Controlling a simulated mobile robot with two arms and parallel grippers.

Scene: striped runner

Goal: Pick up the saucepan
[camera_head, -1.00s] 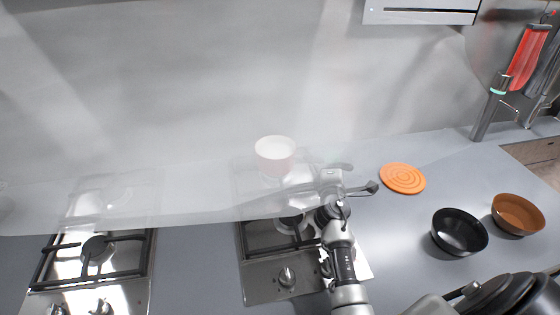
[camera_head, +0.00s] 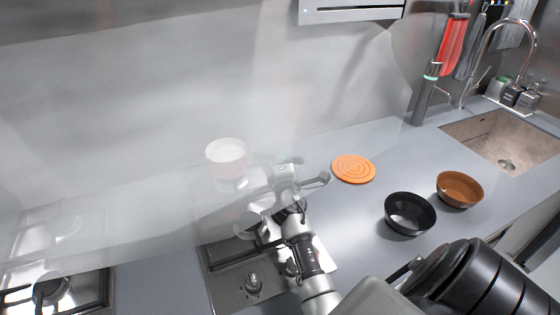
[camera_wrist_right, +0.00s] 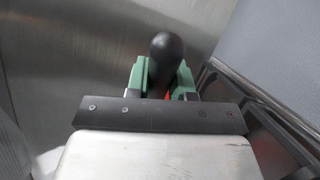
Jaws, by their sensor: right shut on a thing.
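My right gripper (camera_head: 287,174) is over the back right of the hob. In the right wrist view its green fingers (camera_wrist_right: 163,82) are shut around a black, rounded handle (camera_wrist_right: 166,50), apparently the saucepan's. In the head view a dark handle end (camera_head: 323,177) sticks out to the right of the gripper. The pan's body is hard to make out to the left of the gripper, behind a hazy see-through sheet. I cannot tell whether it touches the hob. My left gripper is not in view.
A white and pink pot (camera_head: 226,159) shows through the haze behind the hob (camera_head: 238,284). An orange trivet (camera_head: 353,169), a black bowl (camera_head: 409,214) and a brown bowl (camera_head: 460,189) lie to the right. A sink (camera_head: 505,140) is at far right.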

